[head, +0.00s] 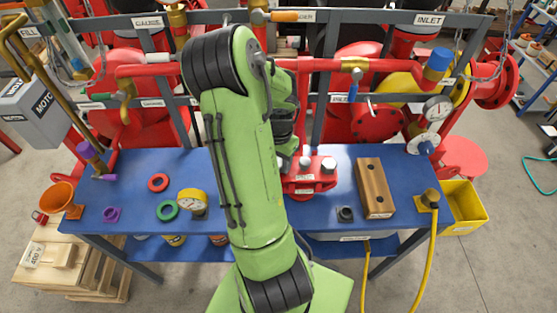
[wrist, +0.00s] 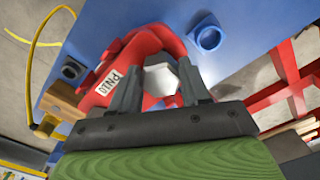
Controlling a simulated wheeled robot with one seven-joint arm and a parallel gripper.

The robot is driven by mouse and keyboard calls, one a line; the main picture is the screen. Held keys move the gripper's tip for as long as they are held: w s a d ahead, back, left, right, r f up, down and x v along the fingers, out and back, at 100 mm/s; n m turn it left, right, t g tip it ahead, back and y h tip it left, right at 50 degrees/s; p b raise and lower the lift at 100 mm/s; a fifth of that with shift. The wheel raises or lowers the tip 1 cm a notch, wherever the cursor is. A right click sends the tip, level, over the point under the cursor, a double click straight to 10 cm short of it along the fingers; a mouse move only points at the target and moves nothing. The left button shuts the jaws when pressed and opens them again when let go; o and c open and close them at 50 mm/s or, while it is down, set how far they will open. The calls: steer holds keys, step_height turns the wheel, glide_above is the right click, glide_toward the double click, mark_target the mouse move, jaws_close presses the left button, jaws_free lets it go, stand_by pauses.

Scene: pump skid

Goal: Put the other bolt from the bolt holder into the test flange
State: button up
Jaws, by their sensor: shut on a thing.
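My gripper (wrist: 158,70) is shut on a silver hex bolt (wrist: 160,80), with one finger on each side of its head. The bolt is over the red test flange (wrist: 125,55), labelled PN10; how far it sits in a hole is hidden. In the head view my green arm hides the gripper. The red flange (head: 312,180) shows just right of the arm, with silver bolt-like parts standing on it. The wooden bolt holder (head: 374,188) stands right of the flange, with dark holes and no bolt seen in it. Its edge shows in the wrist view (wrist: 64,104).
A black fitting (head: 345,214) sits in front of the holder. A yellow gauge (head: 191,200), a green ring (head: 167,210) and a red ring (head: 158,182) lie on the blue bench left of my arm. Red pipework (head: 330,65) stands behind. The bench front is partly clear.

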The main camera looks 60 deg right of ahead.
steer(key=o, duration=1.1)
steer(key=shift+o, duration=0.2)
steer(key=shift+r, duration=0.1)
step_height(320, 180, up, 16)
steer(key=p, duration=0.2)
steer(key=shift+f, duration=0.2)
